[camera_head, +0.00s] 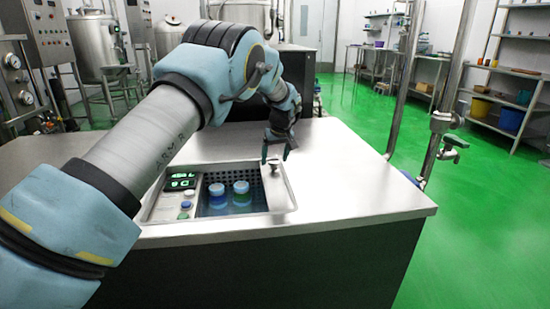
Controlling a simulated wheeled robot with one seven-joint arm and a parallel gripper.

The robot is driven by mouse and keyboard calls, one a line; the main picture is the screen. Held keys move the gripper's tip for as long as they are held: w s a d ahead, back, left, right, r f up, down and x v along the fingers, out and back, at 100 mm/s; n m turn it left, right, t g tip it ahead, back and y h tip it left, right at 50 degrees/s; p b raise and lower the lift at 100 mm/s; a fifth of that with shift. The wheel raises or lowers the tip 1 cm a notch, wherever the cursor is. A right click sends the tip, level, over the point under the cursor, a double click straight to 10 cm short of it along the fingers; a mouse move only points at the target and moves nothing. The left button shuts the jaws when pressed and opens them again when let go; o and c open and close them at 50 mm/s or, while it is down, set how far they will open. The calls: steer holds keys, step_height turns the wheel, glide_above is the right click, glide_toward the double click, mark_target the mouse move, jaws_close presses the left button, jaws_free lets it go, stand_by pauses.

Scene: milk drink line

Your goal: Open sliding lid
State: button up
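The sliding lid (279,190) is a narrow bright metal panel at the right side of a recessed well in the steel counter. A small knob (274,164) stands near its far end. The fingers look open; whether either touches the knob cannot be told.
A control panel with a green display (182,183) and buttons (186,205) lies left of the well. The steel counter (350,180) is clear to the right. Vertical pipes with a valve (446,121) stand beyond its right edge.

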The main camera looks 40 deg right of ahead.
steer(key=v, duration=1)
steer(key=shift+r+b, duration=0.4)
steer(key=shift+s, duration=0.15)
steer(key=w+a+g, duration=0.1)
steer(key=w+a, duration=0.3)
steer(key=a, duration=0.5)
steer(key=w+a, duration=0.3)
steer(key=a, duration=0.6)
steer(key=a+n+y, duration=0.1)
steer(key=a, duration=1.7)
steer(key=s+a+f+n+g, duration=0.1)
steer(key=s+a+f, duration=0.1)
steer(key=s+a, duration=0.8)
steer(key=s+a+f+g, duration=0.1)
steer(key=s+a+f, duration=0.1)
steer(key=s+a, duration=0.75)
step_height(320, 180, up, 13)
steer(key=w+a+p, duration=0.2)
steer(key=p, duration=1)
steer(key=shift+w+f, duration=0.2)
